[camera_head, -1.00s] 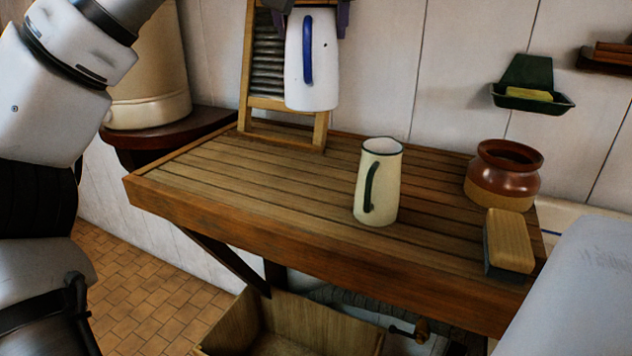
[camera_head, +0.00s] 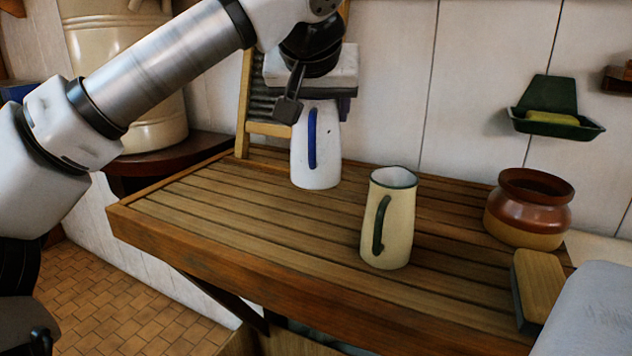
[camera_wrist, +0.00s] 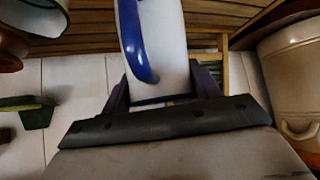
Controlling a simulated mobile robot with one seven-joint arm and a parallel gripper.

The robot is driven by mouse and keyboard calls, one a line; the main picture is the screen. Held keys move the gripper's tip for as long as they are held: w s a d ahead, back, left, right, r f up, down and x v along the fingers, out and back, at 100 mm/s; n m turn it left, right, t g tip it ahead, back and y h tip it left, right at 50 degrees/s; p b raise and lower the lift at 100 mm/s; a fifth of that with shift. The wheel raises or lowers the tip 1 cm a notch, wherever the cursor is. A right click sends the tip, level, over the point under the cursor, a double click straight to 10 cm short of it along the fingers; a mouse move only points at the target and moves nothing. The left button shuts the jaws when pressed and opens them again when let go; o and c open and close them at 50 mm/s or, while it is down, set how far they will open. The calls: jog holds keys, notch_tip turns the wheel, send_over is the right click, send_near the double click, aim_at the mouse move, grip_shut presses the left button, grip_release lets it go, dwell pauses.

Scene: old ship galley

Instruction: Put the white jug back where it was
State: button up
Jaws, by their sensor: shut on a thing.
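The white jug (camera_head: 328,150) with a blue handle is upright at the back of the slatted wooden table (camera_head: 220,215), in front of the washboard. My gripper (camera_head: 318,98) is above it and shut on its upper part. In the wrist view the jug (camera_wrist: 172,45) sits between the two dark fingers (camera_wrist: 160,85), its blue handle facing the camera. The jug's base looks at or very near the table top; I cannot tell whether it touches. Its rim is hidden by my gripper.
A cream jug (camera_head: 388,220) with a green handle stands to the right and nearer. A brown pot (camera_head: 530,208) and a brush-like block (camera_head: 538,288) are at the right end. A washboard (camera_head: 243,110) leans behind. Bare slats lie left of the jugs.

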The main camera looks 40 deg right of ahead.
aim_at(312, 138)
notch_tip(312, 138, down, 10)
jog(key=shift+f, duration=0.1)
dwell(0.4)
jog(key=shift+f, duration=0.1)
jog(key=o, duration=1.7)
jog(key=shift+c, duration=0.2)
jog(key=b+v, duration=0.1)
jog(key=v, duration=1.1)
